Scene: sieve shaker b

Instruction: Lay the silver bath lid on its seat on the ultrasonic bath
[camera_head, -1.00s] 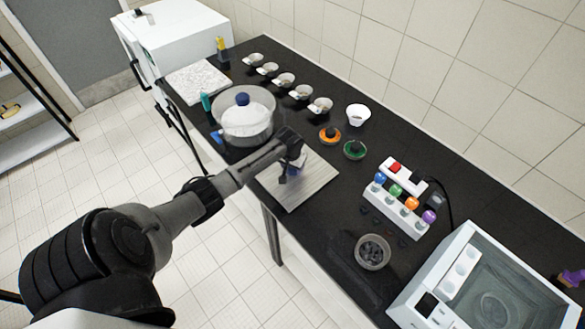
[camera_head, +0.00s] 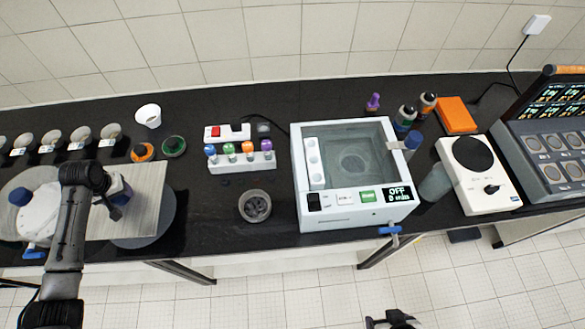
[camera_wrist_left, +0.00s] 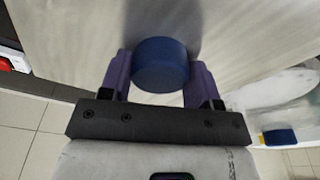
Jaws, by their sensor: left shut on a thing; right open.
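The silver bath lid (camera_head: 145,190) is a flat, square, light-grey plate with a blue knob on top, at the left in the head view. My left gripper (camera_head: 118,192) is shut on the knob (camera_wrist_left: 160,64), which sits between its purple fingers in the left wrist view. I cannot tell whether the lid touches the bench. The ultrasonic bath (camera_head: 313,225) is a white box right of centre, its top open over a grey basin. Its display reads OFF. My right gripper (camera_head: 394,320) is partly in view at the bottom edge, open and empty.
A grey disc (camera_head: 160,228) shows partly under the lid. A round vessel with a blue-knobbed white top (camera_head: 35,215) stands left. A rack of coloured-cap bottles (camera_head: 242,163) and a small round bowl (camera_head: 256,206) stand between lid and bath. A hotplate (camera_head: 485,190) is to the right.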

